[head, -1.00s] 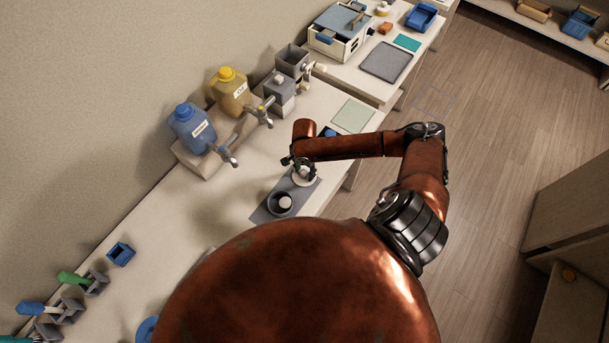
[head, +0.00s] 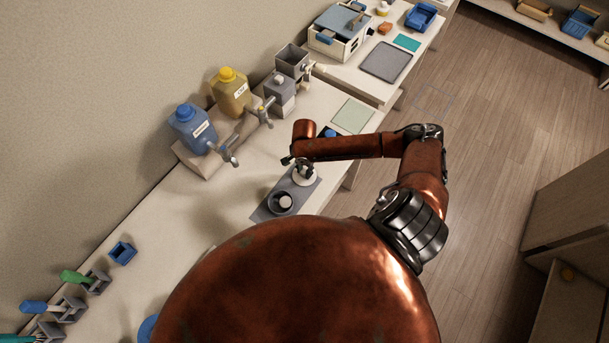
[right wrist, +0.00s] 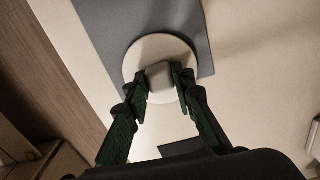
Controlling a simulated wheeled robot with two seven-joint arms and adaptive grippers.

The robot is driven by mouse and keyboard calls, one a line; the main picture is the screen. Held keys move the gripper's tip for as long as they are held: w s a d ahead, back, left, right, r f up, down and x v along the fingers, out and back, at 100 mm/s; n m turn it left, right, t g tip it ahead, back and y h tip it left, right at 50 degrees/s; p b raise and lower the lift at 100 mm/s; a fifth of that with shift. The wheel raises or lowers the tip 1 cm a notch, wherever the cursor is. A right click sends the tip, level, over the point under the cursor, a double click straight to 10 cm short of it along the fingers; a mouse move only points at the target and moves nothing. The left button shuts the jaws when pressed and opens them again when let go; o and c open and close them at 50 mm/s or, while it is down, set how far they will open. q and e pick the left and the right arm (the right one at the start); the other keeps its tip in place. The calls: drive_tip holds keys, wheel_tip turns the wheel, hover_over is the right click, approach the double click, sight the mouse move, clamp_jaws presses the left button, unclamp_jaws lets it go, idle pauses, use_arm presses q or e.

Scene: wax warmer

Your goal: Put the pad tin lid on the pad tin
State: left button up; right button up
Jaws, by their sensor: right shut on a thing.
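The pad tin lid (head: 304,178) is a white disc at the far end of a grey mat (head: 262,213). The pad tin (head: 281,204) is a dark round pot with white inside, standing on the mat nearer me. My right gripper (head: 305,166) is over the lid. In the right wrist view the lid (right wrist: 142,57) shows as a white disc with a knob, and my right gripper (right wrist: 160,83) is shut on that knob. I cannot tell whether the lid is touching the mat. The tin is outside the wrist view. My left gripper is not in view.
A blue jug (head: 192,130) and a yellow jug (head: 231,95) with taps stand along the wall. A grey dispenser (head: 280,95) is beyond them. A pale green mat (head: 353,116) lies past my arm. A small blue box (head: 122,253) is at the near left; the bench between is clear.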

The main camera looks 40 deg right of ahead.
sight(304, 171)
clamp_jaws()
drive_tip(key=shift+r+p, duration=0.4)
drive_tip(key=shift+p, duration=0.1)
idle(0.6)
drive_tip(key=shift+r+p, duration=1.7)
drive_tip(key=shift+p, duration=0.7)
drive_tip(key=shift+r, duration=0.1)
drive_tip(key=shift+r, duration=2.3)
drive_tip(key=shift+n, duration=0.8)
drive_tip(key=shift+s+a, duration=0.75)
drive_tip(key=shift+a, duration=1.8)
drive_tip(key=shift+s+a, duration=0.7)
drive_tip(key=shift+a, duration=1.85)
drive_tip(key=shift+s+a, duration=0.75)
drive_tip(key=shift+a, duration=1.8)
drive_tip(key=shift+d+f+b, duration=0.1)
drive_tip(key=shift+f+b, duration=0.35)
drive_tip(key=shift+f, duration=1.05)
